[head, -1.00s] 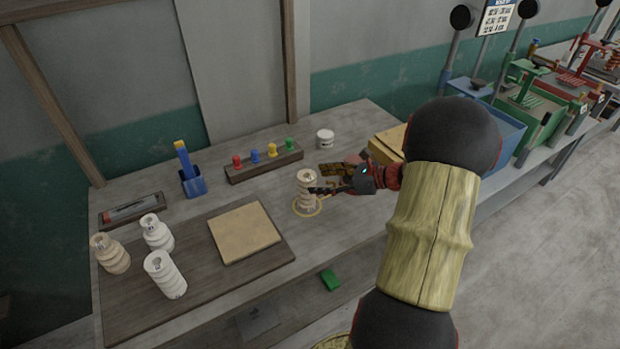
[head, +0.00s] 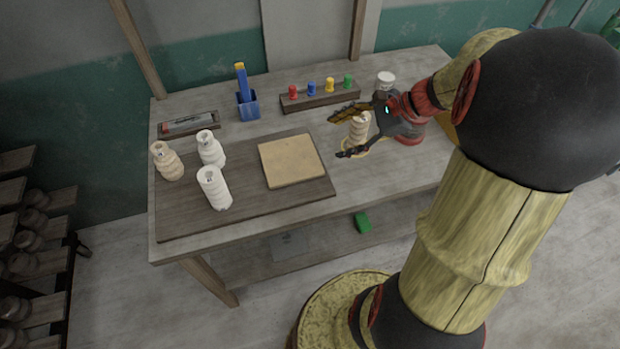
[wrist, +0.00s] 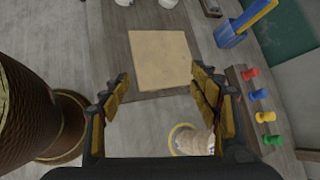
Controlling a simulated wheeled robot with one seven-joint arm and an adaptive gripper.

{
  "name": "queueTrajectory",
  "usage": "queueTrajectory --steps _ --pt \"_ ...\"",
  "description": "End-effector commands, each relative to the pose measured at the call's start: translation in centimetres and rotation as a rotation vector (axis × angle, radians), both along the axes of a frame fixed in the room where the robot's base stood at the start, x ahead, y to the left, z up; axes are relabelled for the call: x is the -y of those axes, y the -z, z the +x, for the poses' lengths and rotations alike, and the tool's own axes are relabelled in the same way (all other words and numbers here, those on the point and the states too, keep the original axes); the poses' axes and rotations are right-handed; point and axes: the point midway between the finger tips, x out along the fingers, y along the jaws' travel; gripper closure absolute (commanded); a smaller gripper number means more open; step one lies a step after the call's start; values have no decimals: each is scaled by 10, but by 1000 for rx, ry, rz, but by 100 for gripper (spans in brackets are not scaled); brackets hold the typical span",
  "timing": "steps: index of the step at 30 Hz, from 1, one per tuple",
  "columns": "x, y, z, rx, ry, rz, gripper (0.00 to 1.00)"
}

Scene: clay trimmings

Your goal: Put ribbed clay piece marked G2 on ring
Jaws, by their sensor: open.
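A beige ribbed clay piece (head: 360,127) stands upright at the yellow ring (wrist: 170,137) on the table, and its base appears to be within the ring. The piece also shows in the wrist view (wrist: 192,143), close to the right finger. No mark can be read on it. My gripper (head: 340,136) is open, with one finger behind the piece and one in front. I see no grip on it; whether a finger touches it I cannot tell. The hand partly hides the ring in the head view.
Another beige ribbed piece (head: 167,163) and two white ones (head: 213,188) (head: 210,149) stand on the left of a dark board (head: 250,205) beside a tan slab (head: 291,161). A peg rack (head: 320,97), blue holder (head: 248,106) and white jar (head: 385,81) stand behind.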

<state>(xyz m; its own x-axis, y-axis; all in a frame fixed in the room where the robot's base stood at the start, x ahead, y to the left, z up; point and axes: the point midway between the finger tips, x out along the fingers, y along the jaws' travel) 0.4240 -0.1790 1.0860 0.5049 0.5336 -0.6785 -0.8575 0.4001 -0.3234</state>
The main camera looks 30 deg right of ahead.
Motion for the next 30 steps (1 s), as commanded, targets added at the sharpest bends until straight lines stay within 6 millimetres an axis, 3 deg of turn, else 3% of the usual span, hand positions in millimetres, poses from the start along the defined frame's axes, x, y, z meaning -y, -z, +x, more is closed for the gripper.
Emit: queueTrajectory --steps 1,3,7,12,21,30 --pt "-29 -8 -4 10 -115 -90 38" --pt "-60 -16 -15 27 -266 -214 38" --pt "-106 -28 -40 76 -541 -442 38" --pt "-146 -43 -75 177 -889 -741 38" --pt "-176 -70 -119 408 -1370 -1212 38" --pt "-179 -80 -127 485 -1498 -1358 38"
